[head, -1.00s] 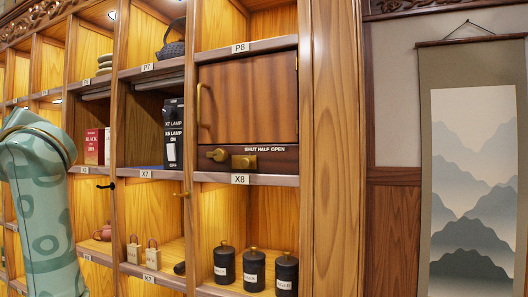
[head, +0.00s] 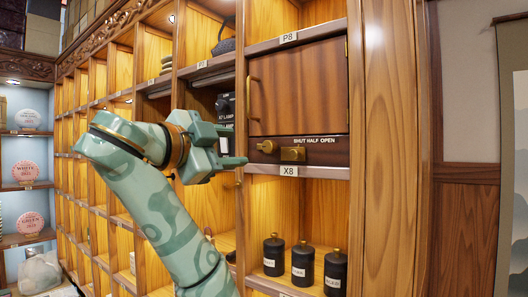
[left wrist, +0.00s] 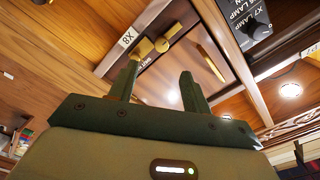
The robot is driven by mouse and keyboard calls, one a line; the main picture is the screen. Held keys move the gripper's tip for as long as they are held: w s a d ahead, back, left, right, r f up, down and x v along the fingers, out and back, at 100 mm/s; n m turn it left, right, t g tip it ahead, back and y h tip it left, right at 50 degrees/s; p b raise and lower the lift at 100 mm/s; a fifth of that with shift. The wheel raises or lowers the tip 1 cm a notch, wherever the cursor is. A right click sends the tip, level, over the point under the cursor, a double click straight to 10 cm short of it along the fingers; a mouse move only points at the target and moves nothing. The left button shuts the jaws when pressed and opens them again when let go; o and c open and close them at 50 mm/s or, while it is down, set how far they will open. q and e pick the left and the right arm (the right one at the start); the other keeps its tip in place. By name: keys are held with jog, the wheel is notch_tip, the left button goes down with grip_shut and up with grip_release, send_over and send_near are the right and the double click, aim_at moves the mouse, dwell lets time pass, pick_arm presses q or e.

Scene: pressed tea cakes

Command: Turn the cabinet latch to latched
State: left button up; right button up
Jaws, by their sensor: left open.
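The cabinet with a brown wooden door (head: 297,88) stands at X8, its door closed, with an upright brass handle (head: 252,97) on the left. In the left wrist view, the open fingers (left wrist: 158,70) point toward the brass pieces and the door. My right gripper is out of view.
A black lamp box (head: 225,107) is partly hidden behind my left gripper. Black canisters (head: 304,263) stand in the compartment below the cabinet. A wooden post (head: 390,150) borders the shelf on the right.

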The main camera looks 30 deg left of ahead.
aim_at(267, 147)
pick_arm(q)
jog(key=w, duration=0.3)
jog(key=w+p, duration=0.1)
jog(key=w, duration=0.2)
jog(key=w+p, duration=0.1)
jog(key=w, duration=0.2)
jog(key=shift+w+d+r, duration=0.1)
jog(key=shift+w+d, duration=0.2)
jog(key=shift+w, duration=0.45)
jog(key=c, duration=1)
